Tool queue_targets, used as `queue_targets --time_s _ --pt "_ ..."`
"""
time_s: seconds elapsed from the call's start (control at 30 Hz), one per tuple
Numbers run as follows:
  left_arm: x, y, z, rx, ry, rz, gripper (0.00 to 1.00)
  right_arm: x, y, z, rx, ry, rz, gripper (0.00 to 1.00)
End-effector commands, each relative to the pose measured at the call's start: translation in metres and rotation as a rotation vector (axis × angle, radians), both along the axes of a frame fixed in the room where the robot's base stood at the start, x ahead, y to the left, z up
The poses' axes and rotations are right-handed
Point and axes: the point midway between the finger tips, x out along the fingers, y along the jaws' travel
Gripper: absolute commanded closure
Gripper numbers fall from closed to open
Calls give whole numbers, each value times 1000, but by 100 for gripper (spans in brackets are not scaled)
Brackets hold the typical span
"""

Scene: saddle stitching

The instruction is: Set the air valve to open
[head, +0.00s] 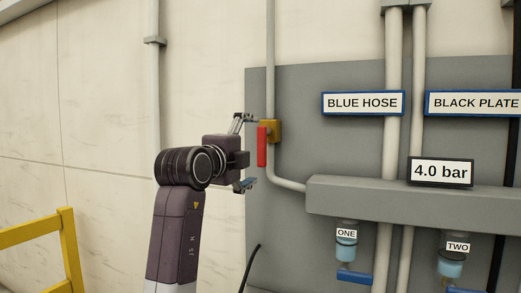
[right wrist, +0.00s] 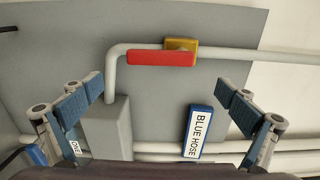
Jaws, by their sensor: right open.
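The air valve has a yellow-brass body (head: 272,130) on a thin grey pipe, with a red lever handle (head: 262,148). The lever hangs straight down, along the pipe's run. In the right wrist view the red lever (right wrist: 160,58) also lies along the pipe, beside the brass body (right wrist: 182,45). My right gripper (head: 245,153) is open, just left of the lever in the head view, one finger above and one below its level. In the right wrist view its spread fingers (right wrist: 158,86) have nothing between them, with the lever beyond. My left gripper is not in view.
The pipe (head: 288,185) bends right into a grey manifold (head: 390,203). A display (head: 441,172) above it reads 4.0 bar. Blue-based units labelled ONE (head: 347,246) and TWO (head: 452,262) hang below. A sign reads BLUE HOSE (head: 363,103). A yellow rail (head: 35,230) stands left.

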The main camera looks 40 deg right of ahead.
Motion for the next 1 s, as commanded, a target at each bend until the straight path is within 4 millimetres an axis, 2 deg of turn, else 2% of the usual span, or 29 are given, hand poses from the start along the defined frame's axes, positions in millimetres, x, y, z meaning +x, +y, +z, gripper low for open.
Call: queue_targets --time_s 0.1,0.3,1.0 --pt "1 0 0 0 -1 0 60 -7 18 -1 1 0 2 0" --pt "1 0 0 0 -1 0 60 -13 31 0 0 0 0 0" --pt "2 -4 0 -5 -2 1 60 -13 31 0 1 1 0 0"
